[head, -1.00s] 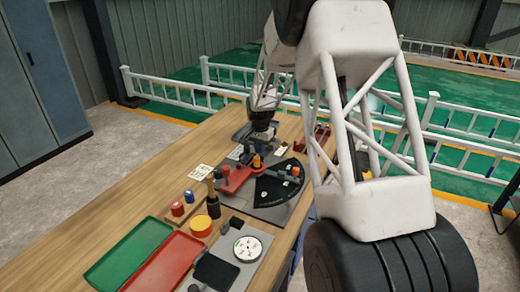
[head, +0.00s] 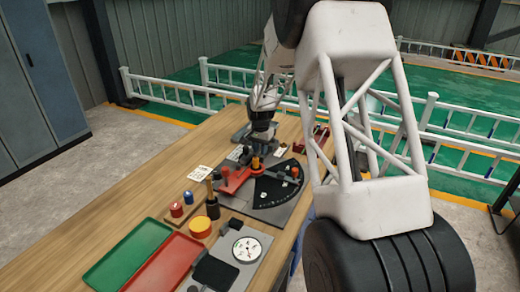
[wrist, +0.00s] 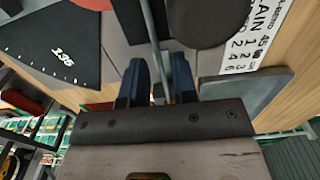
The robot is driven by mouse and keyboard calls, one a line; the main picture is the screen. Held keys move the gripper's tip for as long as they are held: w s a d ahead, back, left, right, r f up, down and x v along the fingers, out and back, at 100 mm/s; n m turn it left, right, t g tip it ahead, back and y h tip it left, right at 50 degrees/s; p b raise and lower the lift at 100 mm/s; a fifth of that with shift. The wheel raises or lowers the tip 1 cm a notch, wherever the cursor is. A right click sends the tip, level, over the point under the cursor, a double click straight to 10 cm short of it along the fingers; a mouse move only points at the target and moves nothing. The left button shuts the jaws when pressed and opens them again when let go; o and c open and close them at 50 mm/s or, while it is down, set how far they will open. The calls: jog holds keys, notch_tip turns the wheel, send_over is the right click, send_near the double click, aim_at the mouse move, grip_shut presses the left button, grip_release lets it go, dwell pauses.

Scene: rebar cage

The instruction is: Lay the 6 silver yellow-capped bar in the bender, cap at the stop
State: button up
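A thin silver bar (wrist: 154,35) runs down the middle of the wrist view, passing between the two blue fingers of my gripper (wrist: 158,80). A gap shows on each side of it, and the fingers look apart. No yellow cap shows on the visible length, and the bar's ends are hidden or out of view. The bender (head: 276,190), with its black angle plate and red arm (head: 236,179), stands on the table. The black plate (wrist: 55,45), marked 135, is left of the bar in the wrist view. In the head view my gripper (head: 261,141) is small, over the bender's far end.
A dark round part (wrist: 200,20) lies close right of the bar. A printed card (wrist: 245,38) and grey tray (wrist: 247,95) are farther right.

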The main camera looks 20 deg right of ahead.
jog(key=shift+o, duration=0.6)
jog(key=shift+r, duration=0.15)
jog(key=shift+r, duration=3.75)
jog(key=shift+r, duration=0.2)
notch_tip(320, 180, up, 6)
jog(key=shift+f, duration=0.15)
